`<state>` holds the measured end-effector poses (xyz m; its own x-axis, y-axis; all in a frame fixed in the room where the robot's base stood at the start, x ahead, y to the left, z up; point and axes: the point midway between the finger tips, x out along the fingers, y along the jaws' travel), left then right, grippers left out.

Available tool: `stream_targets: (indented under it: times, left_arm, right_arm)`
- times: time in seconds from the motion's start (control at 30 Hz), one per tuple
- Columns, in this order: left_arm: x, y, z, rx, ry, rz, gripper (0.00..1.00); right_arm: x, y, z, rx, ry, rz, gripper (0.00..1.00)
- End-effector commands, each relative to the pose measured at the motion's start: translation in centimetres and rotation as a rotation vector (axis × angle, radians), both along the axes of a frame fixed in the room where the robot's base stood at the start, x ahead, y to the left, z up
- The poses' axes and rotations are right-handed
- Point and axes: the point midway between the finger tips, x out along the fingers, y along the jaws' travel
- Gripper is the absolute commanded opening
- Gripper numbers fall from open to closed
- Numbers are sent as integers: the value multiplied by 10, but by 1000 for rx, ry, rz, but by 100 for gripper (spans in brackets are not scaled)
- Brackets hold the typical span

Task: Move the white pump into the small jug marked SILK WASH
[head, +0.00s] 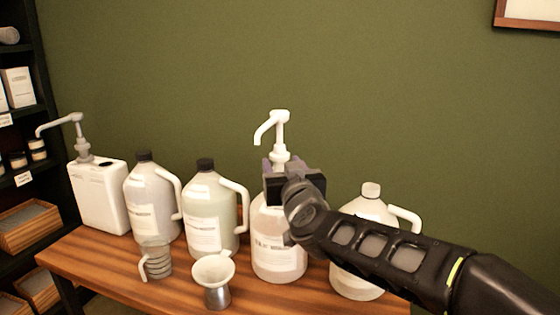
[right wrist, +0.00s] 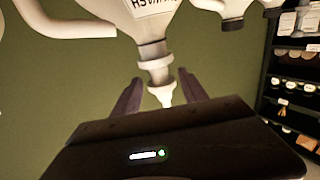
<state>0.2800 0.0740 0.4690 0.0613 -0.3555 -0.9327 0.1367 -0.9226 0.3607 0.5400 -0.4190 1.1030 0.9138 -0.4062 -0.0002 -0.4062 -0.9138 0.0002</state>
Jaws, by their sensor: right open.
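The white pump (head: 279,130) stands upright in the neck of a clear jug (head: 278,258) in the middle of the head view, its spout pointing left. My right gripper (head: 281,170) is open at the pump's lower part, just above the jug. In the right wrist view, which looks upside down, the open fingers lie on either side of the pump (right wrist: 160,92), with no clear contact. The jug's label (right wrist: 153,6) there is cut off and seems to end in "ASH"; the head view's labels are too small to read. My left gripper is not in view.
A white-capped jug (head: 366,207) stands at right, partly behind my right arm. Shelves are far left.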

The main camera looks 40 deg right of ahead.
Motion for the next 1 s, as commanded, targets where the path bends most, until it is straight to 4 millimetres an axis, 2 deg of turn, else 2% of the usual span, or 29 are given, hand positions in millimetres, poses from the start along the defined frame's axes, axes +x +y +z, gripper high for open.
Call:
stream_targets:
  times: [0.1, 0.3, 1.0]
  left_arm:
    - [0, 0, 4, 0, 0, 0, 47]
    - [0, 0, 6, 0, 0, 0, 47]
    - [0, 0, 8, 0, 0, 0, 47]
  right_arm:
    - [-20, 8, 2, 0, -2, -1, 51]
    - [-42, 18, 1, 0, -1, -1, 51]
    - [-45, 20, 0, 0, -1, 0, 51]
